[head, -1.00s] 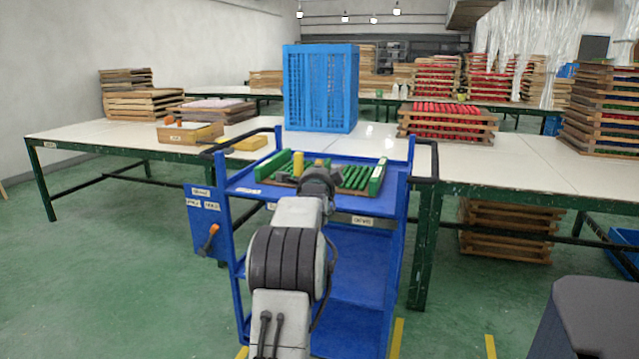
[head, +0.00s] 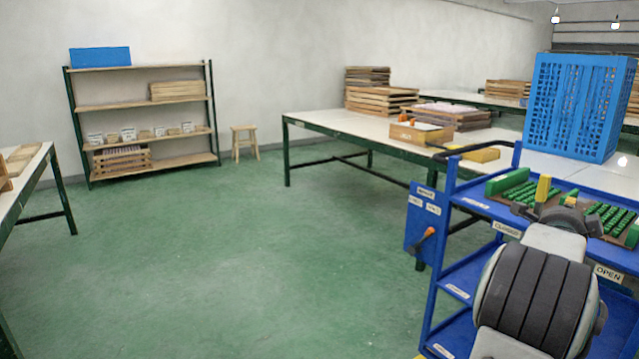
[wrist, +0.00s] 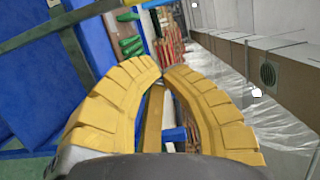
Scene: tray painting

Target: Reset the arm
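My arm shows at the lower right of the head view, with my gripper (head: 543,188) raised in front of the blue cart's (head: 470,207) top shelf. In the wrist view the two yellow fingers of my gripper (wrist: 163,71) curve together and their tips meet, with no object visible between the tips. A wooden tray (head: 520,206) with rows of green pieces sits on the cart's top, partly hidden behind my arm and gripper. Green pieces (wrist: 130,45) also show beyond the fingers in the wrist view.
A long white table (head: 340,122) stands behind the cart, with a blue crate (head: 575,105), stacked wooden trays (head: 380,93) and a wooden box (head: 420,133). A shelf rack (head: 140,104) and stool (head: 245,141) are by the far wall. The green floor (head: 260,260) left of the cart is open.

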